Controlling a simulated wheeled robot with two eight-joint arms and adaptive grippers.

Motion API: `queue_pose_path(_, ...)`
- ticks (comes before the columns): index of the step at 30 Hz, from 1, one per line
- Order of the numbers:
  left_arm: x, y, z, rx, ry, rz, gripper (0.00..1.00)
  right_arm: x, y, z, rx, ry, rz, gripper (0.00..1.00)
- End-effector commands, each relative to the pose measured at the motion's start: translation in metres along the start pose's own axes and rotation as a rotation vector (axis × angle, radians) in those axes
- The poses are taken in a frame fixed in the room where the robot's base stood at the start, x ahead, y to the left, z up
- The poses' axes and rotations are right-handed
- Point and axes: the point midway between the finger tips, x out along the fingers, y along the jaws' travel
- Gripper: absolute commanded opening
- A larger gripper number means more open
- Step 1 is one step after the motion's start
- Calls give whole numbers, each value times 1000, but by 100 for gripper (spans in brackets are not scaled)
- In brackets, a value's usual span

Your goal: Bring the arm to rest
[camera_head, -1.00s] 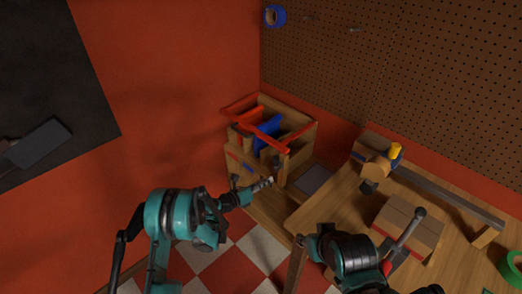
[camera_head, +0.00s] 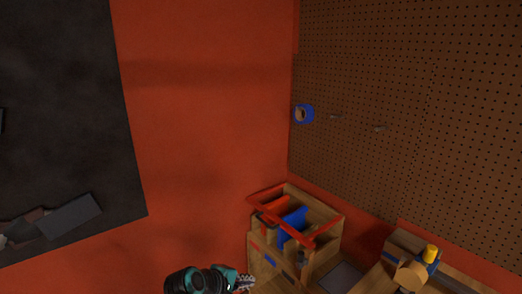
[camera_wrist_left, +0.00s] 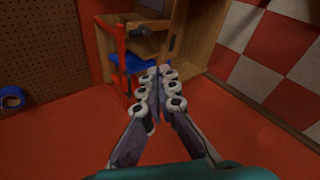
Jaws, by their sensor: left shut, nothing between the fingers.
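My left gripper (camera_head: 244,283) shows at the bottom of the head view, just left of the wooden toolbox. It also shows in the left wrist view (camera_wrist_left: 158,78), where its two fingers meet at the tips with nothing between them. Part of my teal and black left arm is cut off by the lower edge of the head view. My right arm and gripper are out of both views now.
The wooden box (camera_head: 325,229) with red rails and a blue piece (camera_head: 292,222) stands beside the gripper. A wooden part with a yellow knob (camera_head: 431,253) is at lower right. Blue tape (camera_head: 302,114) hangs on the pegboard (camera_head: 390,60). The orange wall (camera_head: 210,130) is bare.

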Motion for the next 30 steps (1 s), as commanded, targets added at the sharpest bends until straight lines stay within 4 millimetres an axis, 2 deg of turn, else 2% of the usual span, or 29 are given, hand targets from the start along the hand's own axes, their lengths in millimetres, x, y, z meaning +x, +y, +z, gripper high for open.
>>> queue_pose_path(1,-21,-13,0,107,35,-27,0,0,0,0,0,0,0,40)
queue_pose_path(6,-82,-63,-4,518,138,-157,0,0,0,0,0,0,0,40)
queue_pose_path(9,-113,-96,-8,748,182,-249,0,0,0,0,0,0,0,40)
queue_pose_path(13,-144,-132,-14,996,213,-364,0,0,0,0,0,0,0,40)
queue_pose_path(16,-158,-152,-17,1125,221,-431,0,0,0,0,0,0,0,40)
queue_pose_path(19,-166,-164,-19,1200,222,-472,0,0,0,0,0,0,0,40)
queue_pose_path(30,-169,-167,-20,1231,222,-488,0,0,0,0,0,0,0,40)
